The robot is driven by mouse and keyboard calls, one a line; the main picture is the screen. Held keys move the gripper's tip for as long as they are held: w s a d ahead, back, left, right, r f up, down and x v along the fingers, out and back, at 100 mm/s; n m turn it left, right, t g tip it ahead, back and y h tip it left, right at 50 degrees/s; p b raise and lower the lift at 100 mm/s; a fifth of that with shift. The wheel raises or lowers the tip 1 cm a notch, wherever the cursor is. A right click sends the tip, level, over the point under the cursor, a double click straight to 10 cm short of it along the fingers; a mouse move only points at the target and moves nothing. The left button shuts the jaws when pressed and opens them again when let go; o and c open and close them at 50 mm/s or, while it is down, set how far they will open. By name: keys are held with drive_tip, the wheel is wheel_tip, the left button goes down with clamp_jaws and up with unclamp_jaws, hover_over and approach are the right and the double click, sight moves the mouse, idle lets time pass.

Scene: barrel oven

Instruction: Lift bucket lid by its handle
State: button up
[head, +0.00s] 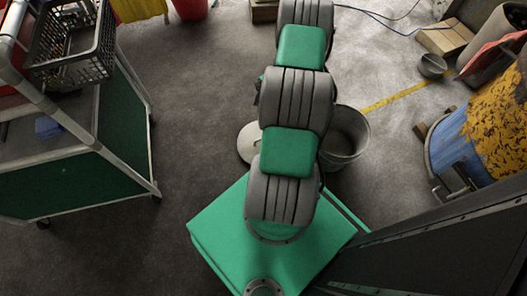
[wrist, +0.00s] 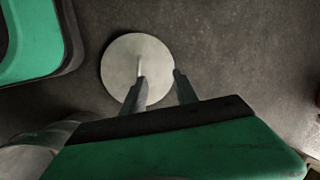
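The bucket lid (wrist: 115,62) is a pale round disc on the dark floor, with a thin upright handle (wrist: 140,66) near its middle. In the head view the lid (head: 246,146) shows partly to the left of my arm. My gripper (wrist: 159,75) is open and empty, its two fingers apart. In the wrist view the left finger overlaps the lower end of the handle, and the right finger is at the lid's right edge. I cannot tell whether anything touches. The grey metal bucket (head: 350,138) stands to the right of my arm, partly hidden. My gripper is hidden in the head view.
A green-sided cart (head: 100,170) with a black crate (head: 72,50) stands at the left. A blue and yellow barrel oven (head: 470,135) is at the right, with a small grey bowl (head: 432,66) behind it. The floor between the cart and the lid is clear.

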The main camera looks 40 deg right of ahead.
drive_tip(key=s+f+m+b, duration=0.1)
drive_tip(key=f+b, duration=0.1)
drive_tip(key=f, duration=0.5)
drive_tip(key=s+a+f+m+b, duration=0.1)
drive_tip(key=f+b, duration=0.1)
drive_tip(key=f, duration=0.5)
drive_tip(key=s+f+m+b, duration=0.1)
drive_tip(key=f+b, duration=0.2)
drive_tip(key=f, duration=0.5)
drive_tip(key=shift+a+m+t+y, duration=0.15)
drive_tip(key=shift+m+t+y, duration=0.15)
drive_tip(key=shift+t, duration=0.1)
drive_tip(key=shift+w, duration=0.1)
drive_tip(key=shift+c, duration=0.3)
clamp_jaws()
drive_tip(key=shift+r, duration=0.1)
